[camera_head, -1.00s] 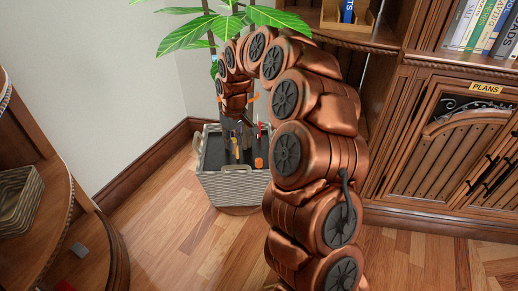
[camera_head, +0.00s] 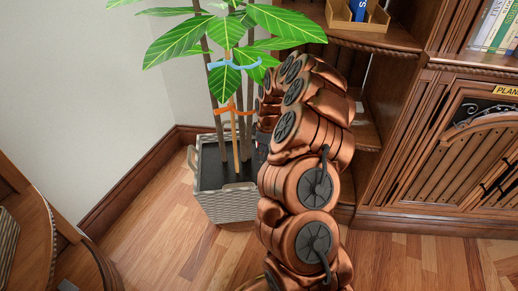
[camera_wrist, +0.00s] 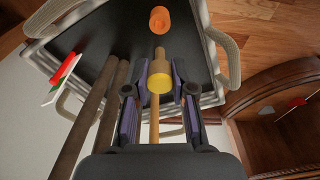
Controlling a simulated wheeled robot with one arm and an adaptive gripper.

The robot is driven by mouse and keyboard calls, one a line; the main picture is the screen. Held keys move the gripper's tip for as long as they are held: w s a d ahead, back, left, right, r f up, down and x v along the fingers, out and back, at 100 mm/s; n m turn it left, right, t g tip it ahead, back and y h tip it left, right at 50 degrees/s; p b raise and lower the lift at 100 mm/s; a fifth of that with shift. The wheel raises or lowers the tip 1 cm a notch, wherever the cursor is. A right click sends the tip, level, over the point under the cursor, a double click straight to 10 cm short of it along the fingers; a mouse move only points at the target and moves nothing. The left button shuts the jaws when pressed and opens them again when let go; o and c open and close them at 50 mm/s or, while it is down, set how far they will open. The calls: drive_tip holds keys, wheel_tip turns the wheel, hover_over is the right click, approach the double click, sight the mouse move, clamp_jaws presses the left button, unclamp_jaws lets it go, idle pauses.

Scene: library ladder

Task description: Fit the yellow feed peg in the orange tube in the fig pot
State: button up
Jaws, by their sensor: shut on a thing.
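My gripper (camera_wrist: 158,88) is shut on the yellow feed peg (camera_wrist: 158,80), whose round yellow end shows between the pads in the wrist view. The orange tube (camera_wrist: 160,20) stands in the dark soil of the fig pot, beyond the peg in the wrist view and nearly in line with it. A gap shows between peg and tube. In the head view the woven grey fig pot (camera_head: 228,206) stands on the floor by the wall. My arm hides the tube, the peg and the gripper's fingers there.
Brown fig stems (camera_wrist: 95,115) and a pale stake (camera_head: 236,140) rise close beside the gripper. Fig leaves (camera_head: 225,45) hang above. A bookcase (camera_head: 400,150) is at right.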

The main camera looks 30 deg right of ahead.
drive_tip(key=shift+f+b, duration=0.75)
drive_tip(key=shift+f, duration=2.3)
drive_tip(key=shift+s+d+f, duration=0.1)
drive_tip(key=shift+f, duration=1.7)
idle(2.6)
drive_tip(key=o, duration=0.8)
